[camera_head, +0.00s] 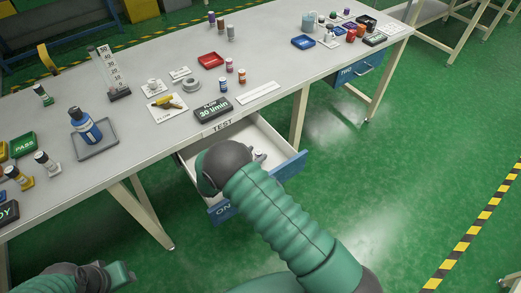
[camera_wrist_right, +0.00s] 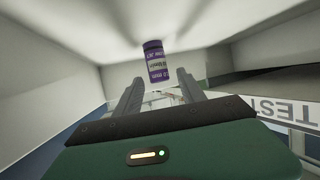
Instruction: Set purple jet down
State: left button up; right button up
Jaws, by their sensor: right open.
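The purple jet (camera_wrist_right: 155,62), a small cylinder with a dark cap and a purple and white label, is inside the open white drawer (camera_head: 276,140) in the right wrist view. It is just beyond my right gripper's fingertips (camera_wrist_right: 157,84), in line with the gap between them. The fingers are apart, one on each side, and do not appear to close on it. In the head view my right wrist hides the jet and most of the gripper. My left gripper (camera_head: 119,273) is at the bottom left, over the floor; its jaw opening is unclear.
The drawer has a blue front (camera_head: 290,168) and sits under the TEST table edge. On the table are a red tray (camera_head: 211,61), a yellow tool (camera_head: 165,103), a black 30 l/min display (camera_head: 213,108) and a blue bottle (camera_head: 86,127). The second drawer (camera_head: 350,74) looks shut.

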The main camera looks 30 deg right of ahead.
jog(key=shift+v, duration=1.2)
jog(key=w+a+r+n+t+y, duration=0.2)
jog(key=a+r+n+t+y, duration=0.2)
jog(key=a+r+n+y, duration=0.45)
jog(key=s+a+r+n+g+y, duration=0.1)
jog(key=s, duration=0.3)
jog(key=s+a+n+g+y, duration=0.1)
jog(key=s+y, duration=0.1)
jog(key=s, duration=0.3)
jog(key=s+a+r+n+g+y, duration=0.1)
jog(key=s, duration=0.3)
jog(key=shift+s+r+g, duration=0.3)
jog(key=shift+s+r, duration=0.05)
jog(key=shift+s, duration=0.05)
jog(key=s+d+n+g, duration=0.2)
jog(key=s+g, duration=0.1)
jog(key=s, duration=0.7)
jog(key=shift+s+f, duration=0.25)
